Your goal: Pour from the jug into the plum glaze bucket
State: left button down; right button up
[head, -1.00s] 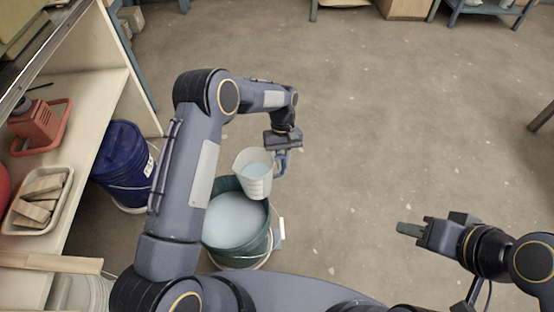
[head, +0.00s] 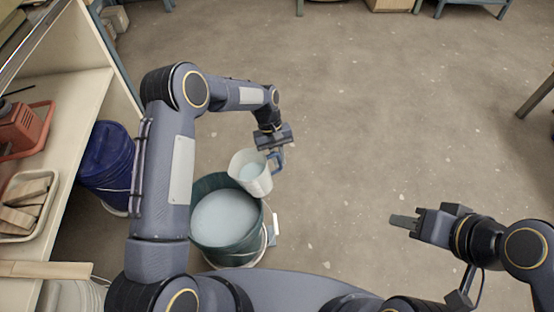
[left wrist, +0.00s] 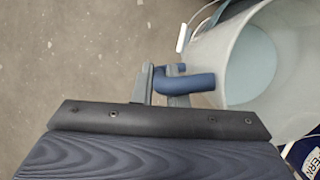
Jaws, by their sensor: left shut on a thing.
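A pale translucent jug (head: 262,184) with a blue handle (head: 276,160) hangs in my left gripper (head: 275,151), which is shut on that handle. The jug holds pale blue liquid and also shows in the left wrist view (left wrist: 225,55), with its handle (left wrist: 190,82) between the fingers. In the head view the jug overlaps the far right rim of a dark green bucket (head: 240,254) full of pale blue liquid. No stream shows. No bucket in view looks plum-coloured. My right gripper (head: 404,221) is away to the right, holding nothing visible; its finger gap cannot be made out.
A dark blue bucket (head: 105,165) stands beside the shelf unit at left. The shelf bears a tray (head: 52,205) of pale blocks and a red-orange tray (head: 43,122). A pale bucket is partly visible at the lower left. The floor (head: 390,110) right of the jug is open.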

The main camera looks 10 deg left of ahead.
pick_arm(q)
notch_tip(320, 180, up, 2)
jog(key=shift+r+t+h+b, duration=0.1)
jog(key=shift+t+h+b, duration=0.55)
jog(key=shift+h, duration=0.35)
jog(key=shift+s+a+r+m+t+h+b, duration=0.15)
jog(key=shift+r+m+t+h+b, duration=0.15)
jog(key=shift+h+b, duration=0.25)
jog(key=shift+a+r+m+t+h+b, duration=0.15)
jog(key=shift+m+t+h+b, duration=0.1)
jog(key=shift+h+b, duration=0.3)
jog(key=b, duration=0.1)
jog(key=f+h+b, duration=0.1)
jog(key=b, duration=0.1)
jog(key=shift+s+a+t, duration=0.2)
jog(key=shift+a+t, duration=0.1)
jog(key=shift+t, duration=0.1)
jog(key=shift+r, duration=0.15)
